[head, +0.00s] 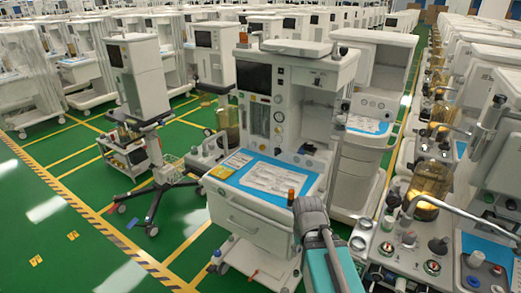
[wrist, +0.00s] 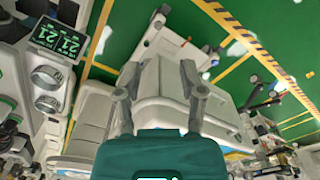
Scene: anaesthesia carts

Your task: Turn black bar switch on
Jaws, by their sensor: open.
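Beyond the fingers is the white body of a cart (wrist: 172,82), seen at a steep angle. In the head view, an anaesthesia cart (head: 255,212) stands in the middle, with a front panel (head: 262,119) of dials and small knobs. I cannot make out a black bar switch for certain in either view. My grey and teal arm rises from the bottom of the head view, in front of this cart's right side.
A blue mat with papers (head: 262,176) covers the middle cart's worktop. A monitor stand (head: 150,150) is to the left. Carts with amber jars (head: 432,182) crowd the right. Green floor (head: 60,225) is free at lower left. A lit display (wrist: 55,38) is in the wrist view.

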